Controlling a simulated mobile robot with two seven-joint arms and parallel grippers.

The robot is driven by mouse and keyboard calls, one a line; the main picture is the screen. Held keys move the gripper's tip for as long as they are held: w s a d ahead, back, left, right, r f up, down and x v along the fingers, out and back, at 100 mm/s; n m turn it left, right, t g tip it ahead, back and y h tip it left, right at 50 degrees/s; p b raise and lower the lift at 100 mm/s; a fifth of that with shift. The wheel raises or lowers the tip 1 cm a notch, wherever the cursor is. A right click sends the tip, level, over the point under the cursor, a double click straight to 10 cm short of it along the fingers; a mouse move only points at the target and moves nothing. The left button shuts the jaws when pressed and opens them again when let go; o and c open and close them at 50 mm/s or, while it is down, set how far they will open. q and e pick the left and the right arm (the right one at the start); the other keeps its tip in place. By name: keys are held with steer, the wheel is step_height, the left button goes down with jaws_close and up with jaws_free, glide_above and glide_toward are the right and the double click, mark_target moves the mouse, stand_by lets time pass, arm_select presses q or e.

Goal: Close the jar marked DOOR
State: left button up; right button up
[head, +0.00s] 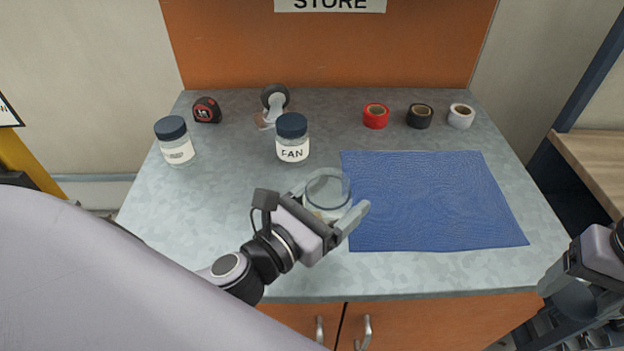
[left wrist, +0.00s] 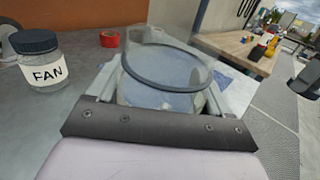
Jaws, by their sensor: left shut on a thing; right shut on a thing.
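My left gripper (head: 335,199) is shut around an open clear jar (head: 326,188) at the left edge of the blue mat. The jar's open rim and see-through wall also show in the left wrist view (left wrist: 165,72), between the two fingers. No lid is on it, and I cannot read its marking. My right gripper (head: 572,285) is partly in view at the lower right edge of the head view. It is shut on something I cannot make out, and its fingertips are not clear.
A lidded jar marked FAN (head: 292,140) stands behind the held jar. Another lidded jar (head: 175,142) stands far left, its label unreadable. A tape measure (head: 207,110), a tape dispenser (head: 274,100) and tape rolls (head: 376,116) line the back. The blue mat (head: 435,200) is bare.

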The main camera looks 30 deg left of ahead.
arm_select(q)
steer(key=s+d+m+g+h, duration=0.1)
steer(key=d+m+g+h, duration=0.2)
steer(key=d+h, duration=0.3)
steer(key=d+m, duration=0.1)
steer(key=d, duration=0.2)
steer(key=shift+d+r+m+g+h, duration=0.25)
steer(key=shift+r+m+g+h, duration=0.05)
steer(key=shift+m, duration=0.1)
steer(key=shift+s, duration=0.1)
arm_select(e)
steer(key=s+a+r+n, duration=0.1)
steer(key=a+r, duration=0.4)
steer(key=a, duration=0.4)
steer(key=s+a+r+n, duration=0.1)
steer(key=a+r, duration=0.4)
steer(key=a, duration=0.4)
steer(key=s+a+r+n, duration=0.1)
steer(key=a+r, duration=0.4)
steer(key=a, duration=0.5)
steer(key=shift+r+n, duration=0.15)
steer(key=shift+n, duration=0.35)
steer(key=shift+s, duration=0.1)
steer(key=shift+f, duration=2.05)
